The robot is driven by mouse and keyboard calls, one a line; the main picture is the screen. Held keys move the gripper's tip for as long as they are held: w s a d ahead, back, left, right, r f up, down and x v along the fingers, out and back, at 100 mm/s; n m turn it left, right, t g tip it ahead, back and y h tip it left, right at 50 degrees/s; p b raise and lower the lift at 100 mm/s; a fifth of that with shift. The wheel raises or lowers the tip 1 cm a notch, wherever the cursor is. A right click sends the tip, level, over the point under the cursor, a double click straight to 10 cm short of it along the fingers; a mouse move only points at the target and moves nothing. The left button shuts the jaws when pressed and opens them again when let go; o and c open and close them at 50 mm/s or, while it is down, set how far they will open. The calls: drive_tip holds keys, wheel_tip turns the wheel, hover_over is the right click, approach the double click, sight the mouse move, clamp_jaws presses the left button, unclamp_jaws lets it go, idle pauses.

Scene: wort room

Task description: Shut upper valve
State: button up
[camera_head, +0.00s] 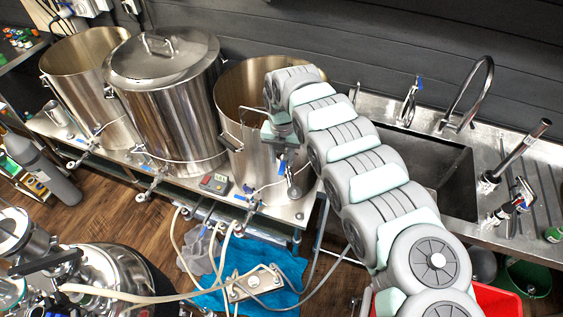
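My arm reaches from the lower right to the right-hand steel kettle (238,85). My gripper (280,136) hangs at its end, in front of the kettle's wall. A small blue valve handle (283,166) shows just below the gripper, at the kettle's lower front. A gap seems to lie between them, but I cannot tell the depth. More blue-handled valve parts (247,190) sit lower left, by the bench edge. I cannot be sure which is the upper valve. The fingers are too small and dark to show whether they are open. My arm hides the kettle's right side.
A lidded kettle (160,95) and an open kettle (88,75) stand to the left. Hoses (225,250) run from the bench edge to the floor over a blue cloth (262,272). A sink (425,165) with taps lies right of my arm.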

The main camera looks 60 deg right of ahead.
sight(282, 168)
drive_tip(key=shift+f, duration=1.75)
drive_tip(key=shift+c, duration=0.4)
clamp_jaws()
